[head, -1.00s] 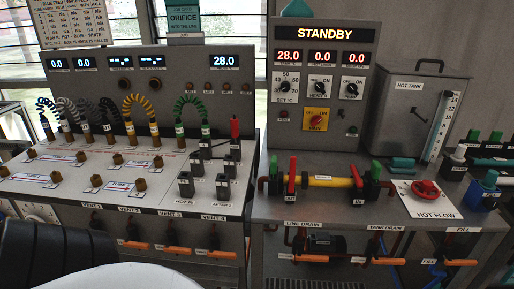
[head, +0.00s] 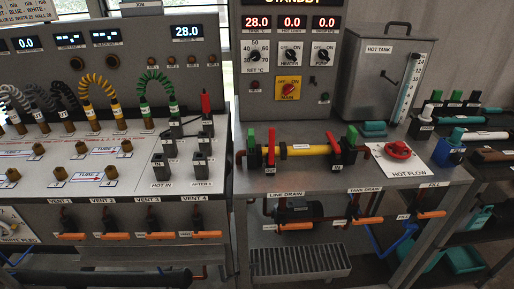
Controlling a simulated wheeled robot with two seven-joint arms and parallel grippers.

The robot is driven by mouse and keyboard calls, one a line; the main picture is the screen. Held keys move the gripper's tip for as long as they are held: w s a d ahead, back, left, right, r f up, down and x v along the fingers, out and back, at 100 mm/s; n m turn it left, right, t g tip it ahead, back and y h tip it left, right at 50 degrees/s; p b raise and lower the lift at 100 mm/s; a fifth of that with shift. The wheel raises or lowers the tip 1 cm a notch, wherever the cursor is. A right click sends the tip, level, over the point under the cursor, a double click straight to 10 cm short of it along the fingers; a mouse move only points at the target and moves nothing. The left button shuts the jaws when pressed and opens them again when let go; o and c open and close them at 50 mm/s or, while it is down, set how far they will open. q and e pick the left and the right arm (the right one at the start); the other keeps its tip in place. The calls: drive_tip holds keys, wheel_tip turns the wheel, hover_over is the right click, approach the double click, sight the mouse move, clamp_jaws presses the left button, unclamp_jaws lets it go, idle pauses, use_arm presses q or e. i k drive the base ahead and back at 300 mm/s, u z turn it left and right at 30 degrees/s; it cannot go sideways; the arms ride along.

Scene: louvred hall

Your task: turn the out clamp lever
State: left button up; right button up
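The pipe clamp fixture stands on the grey bench in the head view, with a yellow tube (head: 305,151) lying between two black clamp blocks. At the left block (head: 256,161) a red lever (head: 272,149) stands upright, with a green upright piece (head: 251,138) beside it. At the right block (head: 346,157) a red lever (head: 332,142) leans to the left, next to a green piece (head: 351,135). The right block's small label seems to read IN; the left block's label is too small to read surely. Neither gripper is in view.
A red valve wheel (head: 398,149) sits on the HOT FLOW plate to the right. The hot tank (head: 382,85) stands behind it. Orange-handled drain valves (head: 297,225) hang below the bench edge. A second bench with hoses (head: 110,125) adjoins at the left.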

sight(271, 130)
drive_tip(key=k, duration=1.3)
drive_tip(key=z, duration=0.5)
drive_tip(key=i, duration=1.7)
drive_tip(key=u, duration=0.75)
